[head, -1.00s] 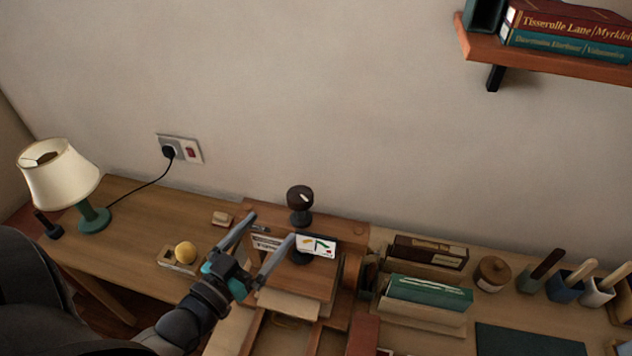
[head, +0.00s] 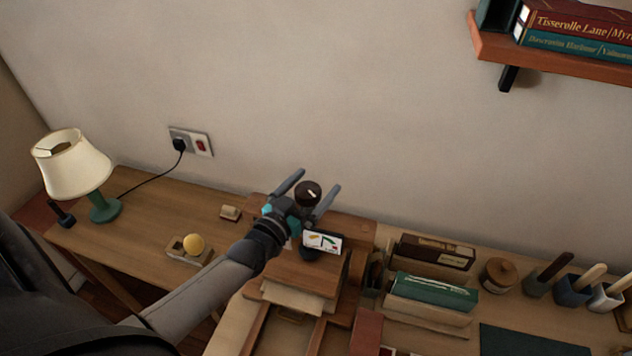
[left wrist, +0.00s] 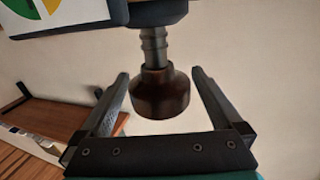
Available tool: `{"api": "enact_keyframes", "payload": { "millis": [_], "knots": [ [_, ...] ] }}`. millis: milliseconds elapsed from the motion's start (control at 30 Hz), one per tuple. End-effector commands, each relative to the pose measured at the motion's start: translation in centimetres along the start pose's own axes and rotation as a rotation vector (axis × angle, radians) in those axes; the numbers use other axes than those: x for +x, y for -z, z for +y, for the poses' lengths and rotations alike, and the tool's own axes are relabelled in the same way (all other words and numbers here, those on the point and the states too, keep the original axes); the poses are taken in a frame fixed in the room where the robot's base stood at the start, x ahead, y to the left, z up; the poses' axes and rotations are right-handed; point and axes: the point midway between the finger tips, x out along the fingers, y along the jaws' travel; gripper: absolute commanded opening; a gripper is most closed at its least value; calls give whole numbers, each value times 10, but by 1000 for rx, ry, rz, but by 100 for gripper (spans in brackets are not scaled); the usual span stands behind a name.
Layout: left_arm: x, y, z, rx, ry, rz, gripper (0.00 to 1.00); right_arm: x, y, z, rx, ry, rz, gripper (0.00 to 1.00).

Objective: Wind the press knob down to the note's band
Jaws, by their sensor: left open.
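The dark brown press knob (head: 308,193) tops the press on the wooden desk. In the left wrist view the knob (left wrist: 160,93) sits on a ribbed grey screw (left wrist: 153,45). A white card with a coloured gauge (head: 322,241) is at the front of the press; its corner also shows in the left wrist view (left wrist: 50,8). I cannot read the band or any pointer setting. My left gripper (head: 317,180) is open, with one finger on each side of the knob. In the left wrist view gaps show between the knob and both fingers. My right gripper is not in view.
A lamp (head: 72,165) and a yellow ball on a small tray (head: 190,258) are left on the desk. Green and brown books (head: 433,292), a round wooden pot (head: 498,275) and tool cups stand right. A wall shelf (head: 545,62) is high right.

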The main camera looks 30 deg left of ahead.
Motion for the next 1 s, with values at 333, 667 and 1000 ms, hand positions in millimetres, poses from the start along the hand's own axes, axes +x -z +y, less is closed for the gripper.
{"api": "enact_keyframes", "payload": {
  "millis": [333, 667, 1000],
  "knots": [
    [11, 0, 0, -1, 1, 0, 100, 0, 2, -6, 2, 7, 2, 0],
    [11, 0, 0, -1, 0, 0, 79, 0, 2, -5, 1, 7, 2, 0],
    [11, 0, 0, -1, 0, 0, 40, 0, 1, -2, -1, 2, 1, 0]
  ]
}}
